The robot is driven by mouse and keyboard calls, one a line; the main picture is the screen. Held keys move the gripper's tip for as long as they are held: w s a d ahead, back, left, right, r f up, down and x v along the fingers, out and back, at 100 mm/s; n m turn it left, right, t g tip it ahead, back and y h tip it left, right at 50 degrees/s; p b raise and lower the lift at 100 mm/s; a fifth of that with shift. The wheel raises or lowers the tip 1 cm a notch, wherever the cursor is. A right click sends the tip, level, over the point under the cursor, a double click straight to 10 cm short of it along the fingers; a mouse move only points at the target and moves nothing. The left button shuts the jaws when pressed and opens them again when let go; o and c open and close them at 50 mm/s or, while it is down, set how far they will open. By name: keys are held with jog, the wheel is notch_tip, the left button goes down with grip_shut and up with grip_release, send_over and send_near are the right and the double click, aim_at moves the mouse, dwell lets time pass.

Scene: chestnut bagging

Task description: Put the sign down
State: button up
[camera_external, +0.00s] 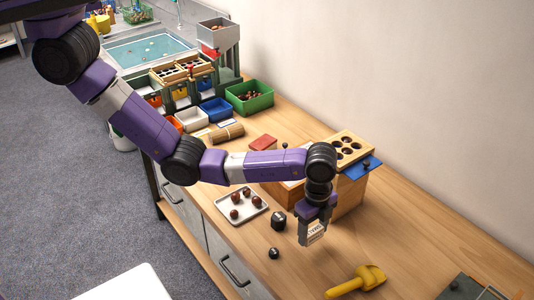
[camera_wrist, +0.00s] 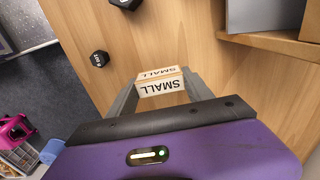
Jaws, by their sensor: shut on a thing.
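The sign is a small cream block marked "SMALL" on two faces. In the wrist view the sign (camera_wrist: 160,87) is between the two grey fingers of my gripper (camera_wrist: 158,94). In the external view the sign (camera_external: 314,234) is held at the lower end of my gripper (camera_external: 313,233), over the right half of the wooden table (camera_external: 420,240). My gripper points down and is shut on the sign. I cannot tell whether the sign's underside touches the table.
A black weight (camera_external: 278,221) and a smaller one (camera_external: 273,253) stand left of the sign. A white tray (camera_external: 222,208) holds several chestnuts. A yellow scoop (camera_external: 357,282) lies in front. A wooden box with a holed board (camera_external: 352,148) stands behind. Bare table lies to the right.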

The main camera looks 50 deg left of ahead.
aim_at(312, 240)
jog(key=shift+f, duration=2)
jog(key=shift+f, duration=0.15)
jog(key=o, duration=1.3)
notch_tip(312, 240, up, 12)
jog(key=shift+r, duration=0.2)
jog(key=shift+f, duration=0.1)
